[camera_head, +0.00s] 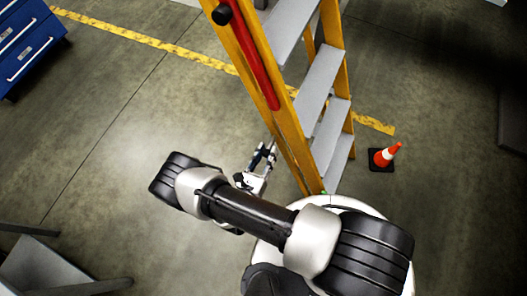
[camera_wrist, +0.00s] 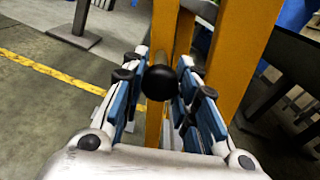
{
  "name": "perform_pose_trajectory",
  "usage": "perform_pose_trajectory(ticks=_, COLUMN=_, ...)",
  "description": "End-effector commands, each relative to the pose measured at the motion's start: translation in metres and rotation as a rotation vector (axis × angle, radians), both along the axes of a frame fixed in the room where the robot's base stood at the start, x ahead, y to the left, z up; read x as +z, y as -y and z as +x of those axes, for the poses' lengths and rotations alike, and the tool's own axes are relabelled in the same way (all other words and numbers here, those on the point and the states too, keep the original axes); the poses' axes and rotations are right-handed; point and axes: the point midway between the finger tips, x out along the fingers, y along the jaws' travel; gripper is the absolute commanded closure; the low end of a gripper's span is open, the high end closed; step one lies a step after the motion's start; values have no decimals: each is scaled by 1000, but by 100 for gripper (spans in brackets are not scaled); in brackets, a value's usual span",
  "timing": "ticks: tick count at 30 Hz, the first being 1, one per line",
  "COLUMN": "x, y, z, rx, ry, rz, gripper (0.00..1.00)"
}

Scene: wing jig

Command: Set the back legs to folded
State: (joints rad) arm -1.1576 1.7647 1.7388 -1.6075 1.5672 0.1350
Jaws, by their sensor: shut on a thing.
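An orange stepladder (camera_head: 304,155) with grey steps stands at the centre right in the head view. In the wrist view, its orange uprights (camera_wrist: 240,45) rise close behind my gripper. I cannot clearly tell the back legs from the front rails, nor their fold angle. My gripper (camera_head: 268,148) is beside the ladder's left rail, low down. In the wrist view, my gripper (camera_wrist: 162,72) has its blue-padded fingers on either side of a black round knob (camera_wrist: 160,83) and is shut on it. What the knob is fixed to is mostly hidden.
A red bar (camera_head: 257,60) with a black end runs along the ladder's left rail. An orange traffic cone (camera_head: 385,156) stands right of the ladder. A blue cabinet (camera_head: 25,45) is at the upper left, grey furniture (camera_head: 40,268) at the lower left. The floor left of the ladder is clear.

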Motion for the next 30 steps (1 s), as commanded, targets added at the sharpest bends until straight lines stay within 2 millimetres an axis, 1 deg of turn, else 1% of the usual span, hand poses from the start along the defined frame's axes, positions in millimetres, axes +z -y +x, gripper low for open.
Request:
perform_pose_trajectory(ticks=1, x=8, y=9, z=-2, rx=-19, ry=16, rz=-24, gripper=100)
perform_pose_trajectory(ticks=2, x=8, y=9, z=-2, rx=-19, ry=16, rz=-25, gripper=71)
perform_pose_trajectory(ticks=11, x=8, y=8, z=-2, rx=-19, ry=17, rz=-22, gripper=51)
perform_pose_trajectory(ticks=23, x=8, y=4, z=-4, rx=-15, ry=20, rz=-14, gripper=51)
perform_pose_trajectory(ticks=26, x=8, y=-1, z=-11, rx=-9, ry=19, rz=-14, gripper=51)
perform_pose_trajectory(ticks=30, x=7, y=-9, z=-32, rx=-4, ry=17, rz=-16, gripper=51)
